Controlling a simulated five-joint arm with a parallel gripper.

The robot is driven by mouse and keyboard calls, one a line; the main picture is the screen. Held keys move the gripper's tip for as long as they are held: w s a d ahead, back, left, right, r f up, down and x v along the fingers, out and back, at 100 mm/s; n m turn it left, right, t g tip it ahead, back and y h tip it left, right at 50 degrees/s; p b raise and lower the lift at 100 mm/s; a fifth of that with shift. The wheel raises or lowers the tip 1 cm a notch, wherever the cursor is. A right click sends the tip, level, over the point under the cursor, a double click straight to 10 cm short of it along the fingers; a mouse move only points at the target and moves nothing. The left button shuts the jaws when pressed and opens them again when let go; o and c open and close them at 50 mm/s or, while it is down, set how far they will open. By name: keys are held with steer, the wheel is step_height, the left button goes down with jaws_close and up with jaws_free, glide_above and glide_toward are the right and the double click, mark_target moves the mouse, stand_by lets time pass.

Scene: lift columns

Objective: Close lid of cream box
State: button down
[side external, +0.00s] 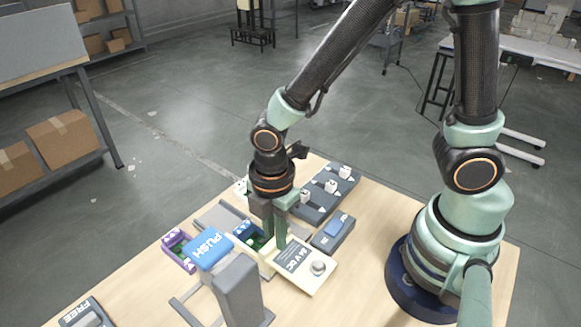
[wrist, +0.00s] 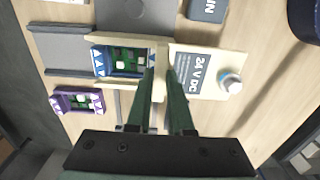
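The cream box (wrist: 103,83) sits on the table with its inside uncovered, showing a green board and blue-and-white parts. Its cream lid (wrist: 208,91) lies folded open to the right in the wrist view, with a grey "24 V DC" label and a silver knob (wrist: 231,84). The lid also shows in the side view (side external: 291,279). My gripper (wrist: 160,72) points down over the seam between box and lid, its two green fingers apart with a narrow gap. In the side view my gripper (side external: 274,243) hides part of the box. Whether the fingertips touch it I cannot tell.
A grey block with a blue top (side external: 334,231) and a grey panel with white knobs (side external: 326,196) lie behind. A FREE-labelled block (side external: 84,313) sits front left.

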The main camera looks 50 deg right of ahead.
steer(key=shift+w, duration=4.65)
steer(key=c, duration=0.8)
jaws_free()
steer(key=shift+c, duration=0.2)
steer(key=shift+r, duration=0.1)
steer(key=shift+s+r, duration=0.1)
steer(key=shift+r, duration=2.85)
steer(key=s+d+r+m+t, duration=0.2)
steer(key=d+r+m, duration=0.4)
steer(key=m, duration=0.3)
steer(key=s+d+r+m+t, duration=0.3)
steer(key=d+r+m, duration=0.3)
steer(key=d+m, duration=0.2)
steer(key=shift+s+d+r+m+t, duration=0.3)
steer(key=shift+s+m, duration=0.2)
steer(key=shift+s, duration=0.35)
